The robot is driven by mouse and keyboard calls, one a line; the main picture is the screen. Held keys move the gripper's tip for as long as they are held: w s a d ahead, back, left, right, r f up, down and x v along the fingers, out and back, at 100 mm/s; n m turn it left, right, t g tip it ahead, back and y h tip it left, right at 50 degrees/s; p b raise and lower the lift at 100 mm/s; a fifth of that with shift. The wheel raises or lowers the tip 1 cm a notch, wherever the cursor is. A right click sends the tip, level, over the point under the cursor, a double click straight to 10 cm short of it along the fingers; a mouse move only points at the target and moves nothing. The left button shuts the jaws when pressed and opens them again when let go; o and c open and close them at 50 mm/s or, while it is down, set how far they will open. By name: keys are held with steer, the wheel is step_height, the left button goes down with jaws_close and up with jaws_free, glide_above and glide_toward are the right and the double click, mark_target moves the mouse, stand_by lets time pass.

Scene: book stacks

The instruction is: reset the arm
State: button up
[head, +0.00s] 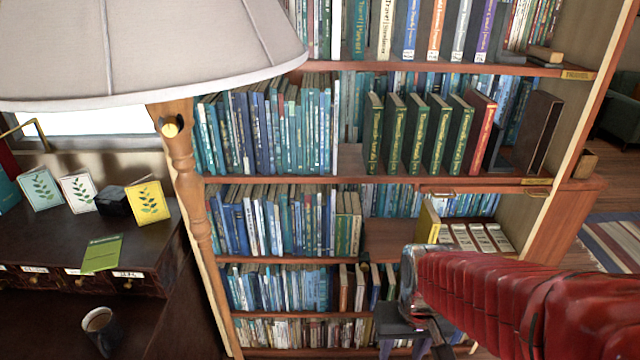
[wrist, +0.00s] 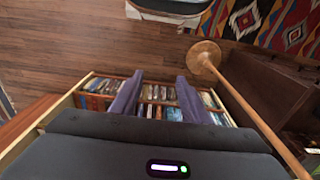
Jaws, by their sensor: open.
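My red-sleeved arm reaches in from the lower right in the head view, in front of the bookcase (head: 270,179). My gripper (head: 405,345) hangs at its end near the lower shelves, partly cut off by the bottom edge. In the wrist view my gripper (wrist: 157,84) shows two dark purple fingers spread apart, with nothing between them. Beyond the fingers are rows of books on the bookcase, which also shows in the wrist view (wrist: 86,82). The arm hides part of the lower right shelves.
A lamp with a pale shade (head: 150,45) and wooden post (head: 183,165) stands left of the shelves. A dark desk (head: 150,235) holds cards; a mug (head: 100,322) is lower left. A yellow book (head: 427,222) stands near the arm. Open wooden floor (wrist: 70,40) shows in the wrist view.

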steer(key=s+r+t, duration=0.2)
steer(key=r, duration=0.5)
steer(key=s+r+t, duration=0.2)
steer(key=r, duration=0.5)
steer(key=shift+s+t, duration=0.3)
steer(key=shift+s, duration=0.05)
